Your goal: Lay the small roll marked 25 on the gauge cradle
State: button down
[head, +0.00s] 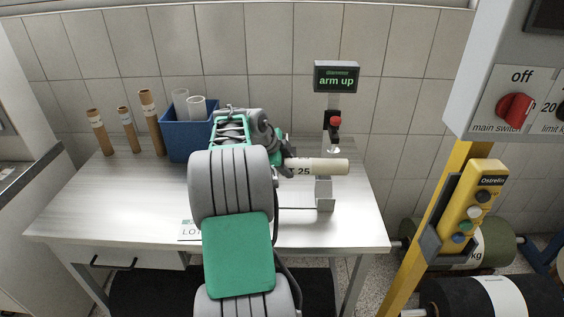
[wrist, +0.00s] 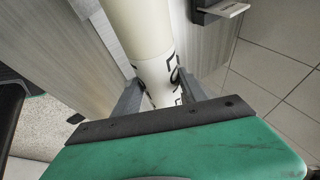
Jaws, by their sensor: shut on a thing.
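The small cream roll (head: 327,166) lies about level, with a white label ending in 25 near my gripper. My gripper (head: 287,166) is shut around its left end; my arm hides part of the grip. In the wrist view the roll (wrist: 142,35) runs up from between the two fingers (wrist: 160,92), and the label is partly covered. The gauge cradle (head: 325,194) is a grey metal block under the roll's right part. Whether the roll touches it I cannot tell. The gauge (head: 332,130) with a red knob stands behind, and its display (head: 336,77) reads "arm up".
A blue bin (head: 187,142) with pale tubes and several brown tubes (head: 151,121) stand at the table's back left. A label sheet (head: 188,231) lies at the front, partly behind my arm. A yellow post (head: 447,190) with a control pendant (head: 473,208) stands right of the table.

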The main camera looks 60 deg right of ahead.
notch_tip(320, 180, down, 10)
jog(key=b, duration=0.6)
jog(key=shift+r, duration=0.2)
jog(key=shift+f, duration=0.1)
jog(key=c, duration=1)
grip_release()
jog(key=o, duration=0.4)
jog(key=shift+o, duration=0.2)
